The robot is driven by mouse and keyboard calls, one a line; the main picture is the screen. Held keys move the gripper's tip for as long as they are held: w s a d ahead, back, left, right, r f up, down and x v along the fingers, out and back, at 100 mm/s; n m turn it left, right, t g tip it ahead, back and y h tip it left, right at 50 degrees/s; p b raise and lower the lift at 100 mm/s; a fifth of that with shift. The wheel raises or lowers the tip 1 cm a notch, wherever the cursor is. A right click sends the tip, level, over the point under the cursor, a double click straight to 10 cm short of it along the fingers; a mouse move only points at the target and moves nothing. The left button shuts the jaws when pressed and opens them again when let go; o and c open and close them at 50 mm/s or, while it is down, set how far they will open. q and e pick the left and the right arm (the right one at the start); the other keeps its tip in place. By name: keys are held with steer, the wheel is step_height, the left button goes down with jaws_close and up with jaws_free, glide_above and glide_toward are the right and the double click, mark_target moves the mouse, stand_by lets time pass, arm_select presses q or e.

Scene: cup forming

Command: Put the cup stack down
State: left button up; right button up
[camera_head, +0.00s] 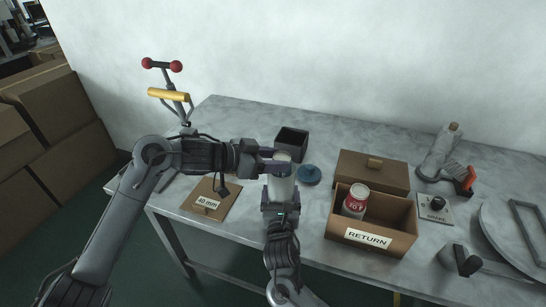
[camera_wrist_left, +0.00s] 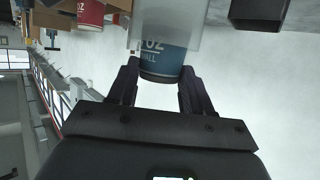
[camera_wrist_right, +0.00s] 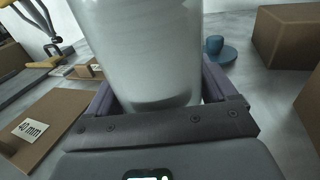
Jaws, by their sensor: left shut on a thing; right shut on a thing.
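The cup stack (camera_head: 280,186) shows as a pale, translucent sleeved cylinder above the table's front middle in the head view. In the left wrist view, a blue printed cup (camera_wrist_left: 160,62) sits at its end, partly inside the cloudy sleeve (camera_wrist_left: 180,33). My left gripper (camera_head: 274,161) comes in from the left and is shut on the stack's upper end. My right gripper (camera_head: 280,193) comes from the front and is shut lower on it. In the right wrist view the pale cylinder (camera_wrist_right: 145,50) fills the space between the fingers. I cannot tell whether its base touches the table.
A dark open box (camera_head: 292,139) stands just behind. A blue round piece (camera_head: 309,175) lies to the right. The RETURN box (camera_head: 374,240) holds a red cup (camera_head: 355,201); a closed brown box (camera_head: 373,171) is behind it. A "40 mm" board (camera_head: 211,190) lies left.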

arm_select(q)
steer(key=o, duration=1.4)
steer(key=shift+c, duration=0.2)
steer(key=shift+r, duration=0.1)
steer(key=shift+r, duration=0.55)
steer(key=v, duration=1.2)
steer(key=shift+f, duration=0.1)
arm_select(e)
steer(key=o, duration=0.8)
steer(key=shift+s, duration=0.1)
